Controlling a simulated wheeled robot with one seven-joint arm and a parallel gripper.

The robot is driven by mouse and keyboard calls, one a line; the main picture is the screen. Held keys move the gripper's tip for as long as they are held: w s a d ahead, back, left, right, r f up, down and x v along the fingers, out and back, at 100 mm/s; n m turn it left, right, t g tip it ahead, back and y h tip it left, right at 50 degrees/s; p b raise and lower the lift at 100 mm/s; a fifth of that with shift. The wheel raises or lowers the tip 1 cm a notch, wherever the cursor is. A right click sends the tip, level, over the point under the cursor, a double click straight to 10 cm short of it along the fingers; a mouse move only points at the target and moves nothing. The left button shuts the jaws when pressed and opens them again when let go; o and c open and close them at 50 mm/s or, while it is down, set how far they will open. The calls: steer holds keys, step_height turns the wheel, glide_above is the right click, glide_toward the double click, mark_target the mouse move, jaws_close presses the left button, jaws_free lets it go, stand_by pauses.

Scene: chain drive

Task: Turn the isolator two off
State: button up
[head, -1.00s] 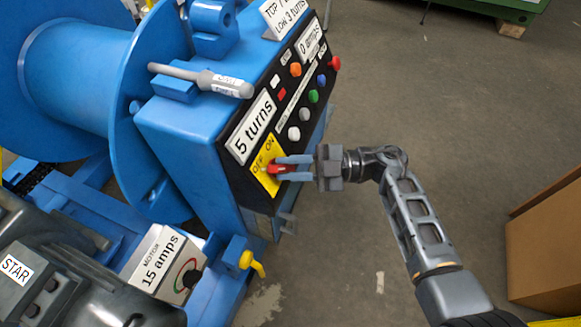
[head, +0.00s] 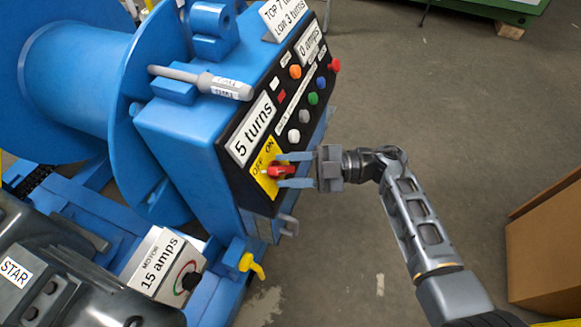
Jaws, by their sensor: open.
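The isolator is a red rotary handle (head: 276,171) on a yellow plate (head: 262,159) marked OFF and ON, low on the black front panel of the blue control box (head: 187,137). The handle points to the left, toward the OFF lettering. My gripper (head: 284,170) is open, with one finger above the handle and one below it. The fingers stand apart from the handle, around its right end. No "two" label is readable on the plate.
Coloured buttons (head: 313,97) and a "5 turns" display (head: 253,129) sit above the plate. A padlock-like hasp (head: 289,225) and a yellow tap-like part (head: 251,265) are below. A motor box (head: 166,266) is at lower left. Floor to the right is clear up to a cardboard box (head: 545,245).

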steer(key=d, duration=0.7)
steer(key=shift+w+d, duration=0.3)
steer(key=shift+d, duration=0.1)
steer(key=s+a+r+m+t+y+p, duration=0.1)
steer(key=s+a+r+m+t, duration=0.15)
steer(key=s+m+t, duration=0.35)
steer(key=s+a+r+m+t+p, duration=0.1)
steer(key=s+r+m+t, duration=0.2)
steer(key=s+t, duration=0.45)
steer(key=s+d+r+m+t+h+p, duration=0.1)
steer(key=s+d+r+m+h, duration=0.5)
steer(key=s+d+m+h, duration=0.3)
steer(key=s+d+r+m+t+h+p, duration=0.2)
steer(key=s+d+r+m+h, duration=0.3)
steer(key=s, duration=1)
steer(key=d+m+h, duration=0.3)
steer(key=d+h, duration=0.1)
steer(key=h, duration=0.1)
steer(key=shift+s+r+m, duration=0.35)
steer(key=shift+s+m, duration=0.05)
